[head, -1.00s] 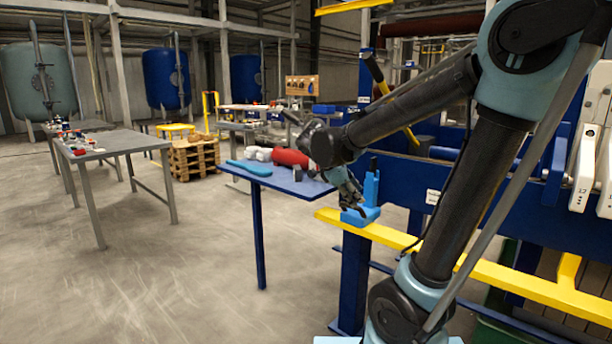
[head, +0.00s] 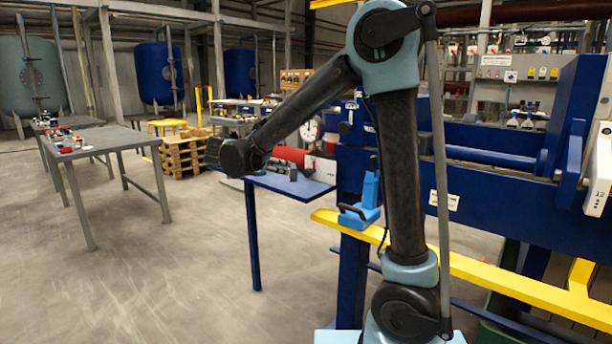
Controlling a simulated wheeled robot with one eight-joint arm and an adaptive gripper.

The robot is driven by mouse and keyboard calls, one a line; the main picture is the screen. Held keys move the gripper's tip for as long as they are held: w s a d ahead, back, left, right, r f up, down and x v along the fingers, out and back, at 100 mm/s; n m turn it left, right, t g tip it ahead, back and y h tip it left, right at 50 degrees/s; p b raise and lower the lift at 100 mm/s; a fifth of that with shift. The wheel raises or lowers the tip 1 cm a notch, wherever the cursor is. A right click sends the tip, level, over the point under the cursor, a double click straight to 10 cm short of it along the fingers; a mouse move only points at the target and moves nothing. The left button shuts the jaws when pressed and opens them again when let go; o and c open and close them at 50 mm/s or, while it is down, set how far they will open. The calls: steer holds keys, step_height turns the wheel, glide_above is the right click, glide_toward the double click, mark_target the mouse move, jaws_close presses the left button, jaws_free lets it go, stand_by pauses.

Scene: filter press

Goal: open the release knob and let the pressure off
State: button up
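A red hydraulic pump body (head: 291,156) lies on the blue side table (head: 312,187), with a round white pressure gauge (head: 310,131) above it. I cannot make out the release knob; it is too small or hidden. My gripper (head: 214,151) is at the left end of my forearm, over or in front of the table's left end. It is mostly hidden behind my dark wrist, so its fingers do not show clearly. I see nothing clearly held.
A light-blue bracket (head: 364,205) stands on the yellow rail (head: 500,275) just right of the table. The blue press frame (head: 500,195) fills the right. A grey table (head: 100,142) and wooden pallets (head: 184,153) stand at left. The floor between is clear.

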mark_target(306, 173)
steer(key=x, duration=1.6)
steer(key=shift+f, duration=0.15)
steer(key=shift+c, duration=0.4)
steer(key=c, duration=0.7)
